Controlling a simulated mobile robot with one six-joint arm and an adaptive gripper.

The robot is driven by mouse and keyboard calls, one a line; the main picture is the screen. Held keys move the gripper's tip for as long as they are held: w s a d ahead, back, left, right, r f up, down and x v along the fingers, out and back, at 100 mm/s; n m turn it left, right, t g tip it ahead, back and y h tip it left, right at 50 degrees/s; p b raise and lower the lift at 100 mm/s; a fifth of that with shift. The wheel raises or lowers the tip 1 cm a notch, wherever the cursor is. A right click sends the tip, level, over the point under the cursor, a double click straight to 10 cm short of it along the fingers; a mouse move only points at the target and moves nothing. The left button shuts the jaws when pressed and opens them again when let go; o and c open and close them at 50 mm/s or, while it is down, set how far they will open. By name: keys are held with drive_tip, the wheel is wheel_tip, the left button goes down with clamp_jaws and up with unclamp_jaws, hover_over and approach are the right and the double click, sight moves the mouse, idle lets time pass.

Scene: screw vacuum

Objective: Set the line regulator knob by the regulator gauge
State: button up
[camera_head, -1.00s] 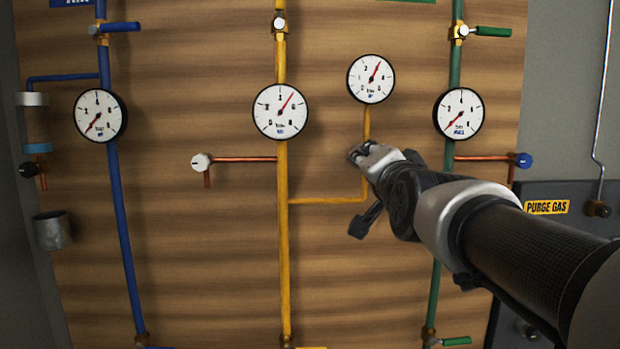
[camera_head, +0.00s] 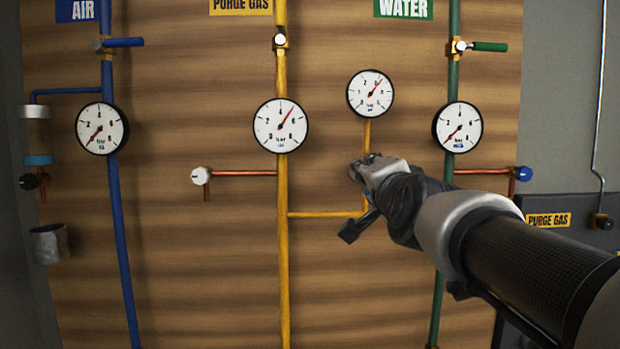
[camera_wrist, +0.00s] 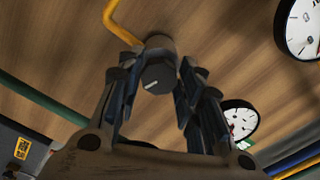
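The line regulator knob (camera_wrist: 157,75) is a dark grey cylinder with a white mark on its face. In the head view my gripper (camera_head: 362,172) is at the lower end of the short yellow branch pipe and hides the knob. The regulator gauge (camera_head: 370,93) is the small white dial above it. Its red needle points up and to the right; its numbers are too small to read surely.
A larger purge gas gauge (camera_head: 280,125) is on the yellow pipe (camera_head: 283,230) to the left. The water gauge (camera_head: 458,127) on the green pipe is right of my gripper, and the air gauge (camera_head: 102,128) is far left. Copper stubs (camera_head: 485,172) stick out nearby.

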drive_tip(key=o, duration=0.5)
drive_tip(key=shift+c, duration=0.2)
drive_tip(key=s+n+p, duration=1)
drive_tip(key=s+n, duration=0.3)
drive_tip(key=s, duration=0.5)
drive_tip(key=s+f+g+b, duration=0.2)
drive_tip(key=s+f+g, duration=0.1)
drive_tip(key=f, duration=0.8)
drive_tip(key=s+f+g+b, duration=0.3)
drive_tip(key=f+g, duration=0.1)
drive_tip(key=f, duration=0.8)
drive_tip(key=shift+f+g, duration=0.2)
drive_tip(key=shift+g, duration=0.2)
